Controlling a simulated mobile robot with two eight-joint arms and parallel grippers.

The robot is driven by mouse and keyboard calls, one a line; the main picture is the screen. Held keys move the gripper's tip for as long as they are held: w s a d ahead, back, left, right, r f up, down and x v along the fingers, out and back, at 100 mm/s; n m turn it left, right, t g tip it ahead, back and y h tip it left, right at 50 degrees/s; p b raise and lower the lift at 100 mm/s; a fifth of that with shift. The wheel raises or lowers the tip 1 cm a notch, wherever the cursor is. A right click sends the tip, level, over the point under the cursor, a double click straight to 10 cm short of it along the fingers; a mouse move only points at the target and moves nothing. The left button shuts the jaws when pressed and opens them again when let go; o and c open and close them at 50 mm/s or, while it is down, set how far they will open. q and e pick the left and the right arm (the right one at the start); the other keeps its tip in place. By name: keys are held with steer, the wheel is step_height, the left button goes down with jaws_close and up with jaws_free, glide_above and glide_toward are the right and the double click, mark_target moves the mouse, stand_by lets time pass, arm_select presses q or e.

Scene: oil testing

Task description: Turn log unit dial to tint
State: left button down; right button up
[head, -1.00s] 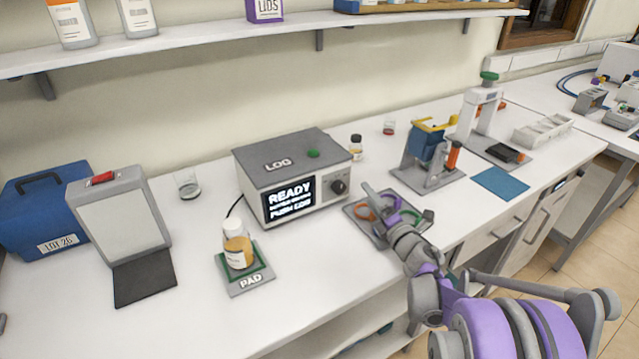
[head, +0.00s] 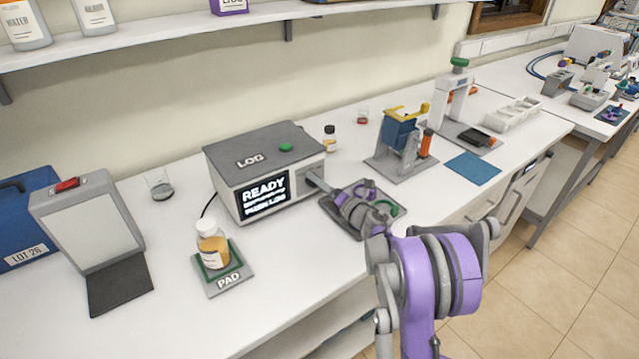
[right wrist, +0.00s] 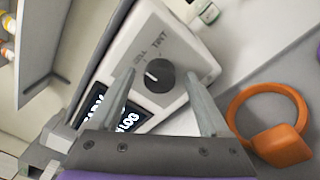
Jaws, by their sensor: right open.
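The log unit (head: 238,172) is a grey-topped white box with a lit screen reading READY and a green button on top. Its black dial (right wrist: 161,76) shows in the right wrist view, with a white pointer mark and the labels TINT and another word beside it. In that view my open right gripper (right wrist: 160,95) has one finger to each side of the dial, with no clear contact. In the head view the gripper (head: 316,180) is at the unit's front right and hides the dial. My left gripper is in neither view.
A jar (head: 212,245) of amber liquid stands on the green PAD (head: 226,282) in front of the unit. An orange ring (right wrist: 275,125) lies close to the right finger, on the grey tray (head: 338,218). A blue and yellow stand (head: 398,150) is farther right.

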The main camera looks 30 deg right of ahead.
jaws_close()
stand_by(0.4)
